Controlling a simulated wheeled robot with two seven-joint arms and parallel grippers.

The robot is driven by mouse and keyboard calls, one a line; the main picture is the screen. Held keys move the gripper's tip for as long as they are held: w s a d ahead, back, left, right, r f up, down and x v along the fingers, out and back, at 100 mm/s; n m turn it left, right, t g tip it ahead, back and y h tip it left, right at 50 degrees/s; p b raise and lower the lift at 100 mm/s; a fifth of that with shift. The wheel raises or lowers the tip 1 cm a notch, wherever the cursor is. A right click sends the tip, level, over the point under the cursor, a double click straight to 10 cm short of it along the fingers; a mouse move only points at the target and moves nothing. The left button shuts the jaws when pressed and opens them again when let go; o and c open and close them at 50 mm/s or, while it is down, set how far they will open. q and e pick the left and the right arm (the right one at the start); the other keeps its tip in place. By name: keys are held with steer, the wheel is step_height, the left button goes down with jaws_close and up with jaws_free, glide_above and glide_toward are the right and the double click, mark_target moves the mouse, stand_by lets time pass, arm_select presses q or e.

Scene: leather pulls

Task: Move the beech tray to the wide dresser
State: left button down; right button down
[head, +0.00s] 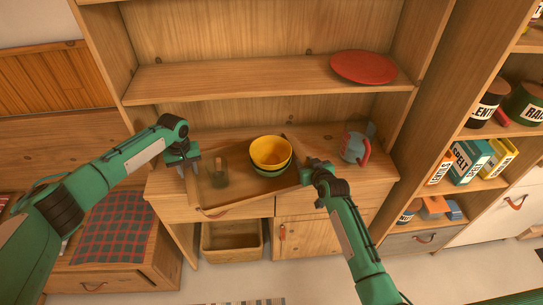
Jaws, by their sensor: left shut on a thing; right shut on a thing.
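The beech tray (238,194) is a flat wooden tray in the middle of the head view. My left gripper (191,172) is shut on the tray's left side. My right gripper (303,180) is shut on its right side. The tray is in front of and partly over the worktop of a wooden dresser (378,168); I cannot tell whether it touches the top. The tray hides part of the worktop.
A blue-grey jug with a red handle (354,148) stands on the worktop to the right. A red plate (363,67) lies on the shelf above. A bench with a plaid cushion (113,226) is at left. Shelves of boxes and tins (470,160) stand at right.

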arm_select(q)
steer(key=shift+a+f, duration=0.15)
steer(key=shift+f, duration=0.15)
arm_select(e)
steer(key=shift+d+f, duration=0.1)
steer(key=shift+f, duration=0.1)
arm_select(q)
steer(key=c, duration=1)
jaws_free()
arm_select(e)
steer(key=c, duration=1)
jaws_free()
arm_select(q)
steer(key=shift+s+r, duration=0.1)
steer(key=shift+r, duration=0.1)
steer(key=shift+r, duration=0.35)
arm_select(e)
steer(key=shift+s, duration=0.1)
arm_select(q)
step_height(320, 180, up, 11)
arm_select(e)
steer(key=v, duration=1.2)
steer(key=shift+f, duration=0.15)
